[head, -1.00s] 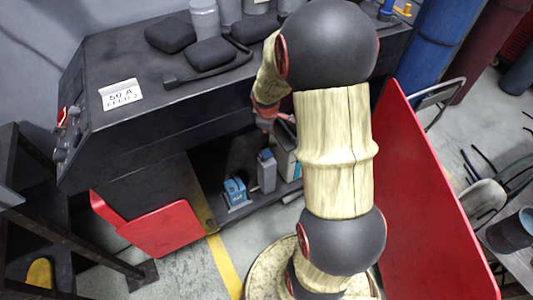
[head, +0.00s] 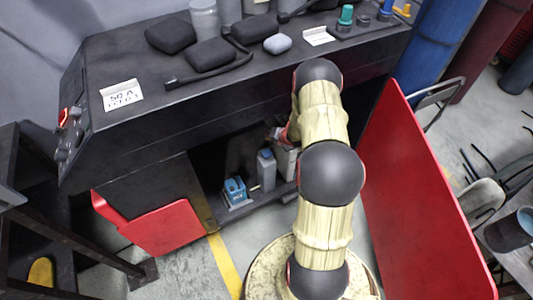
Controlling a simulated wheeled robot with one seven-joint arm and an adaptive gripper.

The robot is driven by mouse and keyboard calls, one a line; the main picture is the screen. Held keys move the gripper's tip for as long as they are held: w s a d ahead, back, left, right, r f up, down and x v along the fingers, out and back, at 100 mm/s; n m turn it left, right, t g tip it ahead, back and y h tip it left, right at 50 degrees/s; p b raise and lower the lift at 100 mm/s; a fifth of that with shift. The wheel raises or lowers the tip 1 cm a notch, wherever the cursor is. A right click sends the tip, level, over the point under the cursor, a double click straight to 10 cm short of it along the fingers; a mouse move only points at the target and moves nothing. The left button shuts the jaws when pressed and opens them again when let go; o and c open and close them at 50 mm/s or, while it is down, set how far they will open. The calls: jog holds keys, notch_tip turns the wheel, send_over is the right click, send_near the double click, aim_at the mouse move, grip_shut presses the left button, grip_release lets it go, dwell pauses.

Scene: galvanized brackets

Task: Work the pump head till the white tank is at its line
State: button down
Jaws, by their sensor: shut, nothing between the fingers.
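Under the dark bench, a pale box-like container (head: 287,163) stands in the open bay, partly behind my arm; it may be the white tank. No level line can be made out on it. To its left is a grey bottle-shaped thing with a bluish top (head: 266,171). I cannot tell which part is the pump head. My gripper (head: 279,134) is in the bay mouth, just above the pale container. It is shut and empty. Its fingertips are small and dark in shadow, and I cannot tell whether they touch anything.
A blue box (head: 235,190) sits left of the grey bottle. Red door panels flank the bay, a low one (head: 162,228) at left and a tall one (head: 425,205) at right. Dark pads, jars and a label lie on the bench top (head: 110,60). The bench edge overhangs the bay.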

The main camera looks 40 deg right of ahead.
jog(key=shift+f, duration=0.1)
dwell(0.3)
jog(key=b, duration=0.4)
send_over(267, 151)
jog(key=f, duration=0.7)
jog(key=shift+s+f, duration=0.25)
jog(key=shift+s, duration=0.15)
jog(key=shift+f+b, duration=0.5)
jog(key=shift+b, duration=0.05)
jog(key=shift+f, duration=0.2)
jog(key=shift+f+b, duration=0.25)
jog(key=shift+b, duration=0.35)
jog(key=shift+s+f+b, duration=0.1)
jog(key=shift+f+b, duration=1.25)
dwell(1.4)
jog(key=shift+a+r, duration=0.1)
jog(key=shift+r+p, duration=0.7)
jog(key=shift+r, duration=0.95)
